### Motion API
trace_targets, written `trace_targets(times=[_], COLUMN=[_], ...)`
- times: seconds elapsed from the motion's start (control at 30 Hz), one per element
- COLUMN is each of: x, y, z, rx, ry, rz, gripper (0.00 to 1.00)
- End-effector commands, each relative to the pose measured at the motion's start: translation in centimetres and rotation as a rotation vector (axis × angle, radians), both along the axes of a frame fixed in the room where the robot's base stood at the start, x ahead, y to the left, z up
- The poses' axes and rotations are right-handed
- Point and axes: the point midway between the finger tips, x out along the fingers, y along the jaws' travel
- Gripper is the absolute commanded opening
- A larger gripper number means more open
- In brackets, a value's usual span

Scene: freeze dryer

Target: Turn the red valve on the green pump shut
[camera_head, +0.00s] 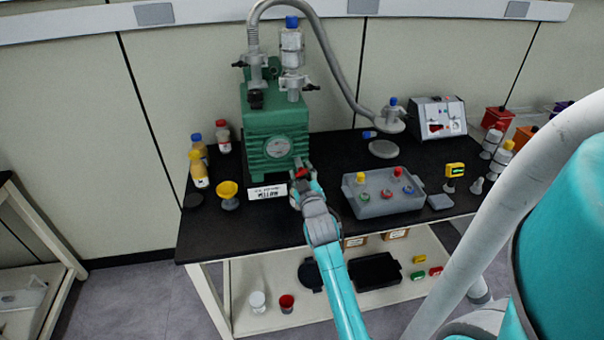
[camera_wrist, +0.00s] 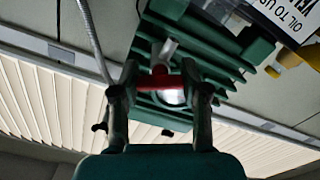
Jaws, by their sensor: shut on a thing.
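The green pump (camera_head: 275,125) stands on the black bench top, and its ribbed body (camera_wrist: 184,22) fills the upper middle of the wrist view. The red valve (camera_head: 302,173) is a small red handle low at the pump's front right. In the wrist view the red valve (camera_wrist: 160,82) lies crosswise between my fingers, with a bright round spot behind it. My gripper (camera_head: 300,177) is at the pump's front; in the wrist view my gripper (camera_wrist: 160,95) has a finger at each end of the handle and is shut on it. The exact finger contact is dark.
A white label sign (camera_head: 267,192) stands just left of my gripper. A grey tray (camera_head: 385,204) with coloured parts lies to the right. A yellow funnel (camera_head: 228,190) and several bottles (camera_head: 199,169) stand left. A metal hose (camera_head: 330,52) arches from the pump to the right.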

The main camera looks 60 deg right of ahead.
Motion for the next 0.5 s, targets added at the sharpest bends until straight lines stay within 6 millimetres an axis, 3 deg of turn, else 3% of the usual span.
trace_targets(times=[0.5], x=[0.03], y=[0.02], z=[0.00], rx=[0.248], ry=[-0.290], rz=[0.001], gripper=[0.10])
